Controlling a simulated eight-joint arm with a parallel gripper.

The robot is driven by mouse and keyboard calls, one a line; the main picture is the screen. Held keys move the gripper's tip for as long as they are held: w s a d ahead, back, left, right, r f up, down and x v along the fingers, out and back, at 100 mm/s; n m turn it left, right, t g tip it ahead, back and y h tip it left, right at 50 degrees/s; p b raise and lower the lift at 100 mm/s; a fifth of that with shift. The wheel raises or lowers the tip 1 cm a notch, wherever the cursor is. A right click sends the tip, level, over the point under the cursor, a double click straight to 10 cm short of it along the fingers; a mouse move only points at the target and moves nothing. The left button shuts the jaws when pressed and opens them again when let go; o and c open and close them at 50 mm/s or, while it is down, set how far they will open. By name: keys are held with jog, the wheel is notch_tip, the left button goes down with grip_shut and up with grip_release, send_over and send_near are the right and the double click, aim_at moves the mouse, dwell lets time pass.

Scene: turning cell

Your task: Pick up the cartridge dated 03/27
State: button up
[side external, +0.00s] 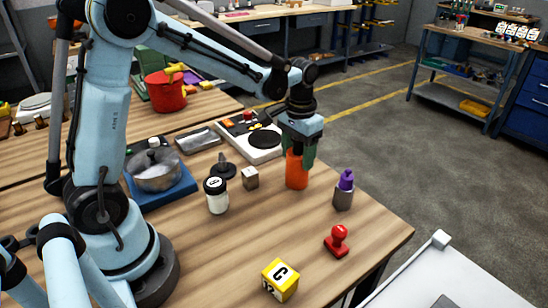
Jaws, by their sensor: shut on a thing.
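My gripper (297,143) points down over the right part of the wooden table and is shut on an orange cylinder (297,172). The gripper's fingers cover the cylinder's upper part. I see no readable date on it, so I cannot tell whether it is the cartridge dated 03/27. I cannot tell whether its base touches the table. A white jar with a black lid (216,197) stands to the left, with a dark mark on it. No date is readable on any other thing in view.
A white device (252,140) lies behind.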

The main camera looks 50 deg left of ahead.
jog(key=shift+c, duration=0.9)
jog(key=shift+r, duration=0.2)
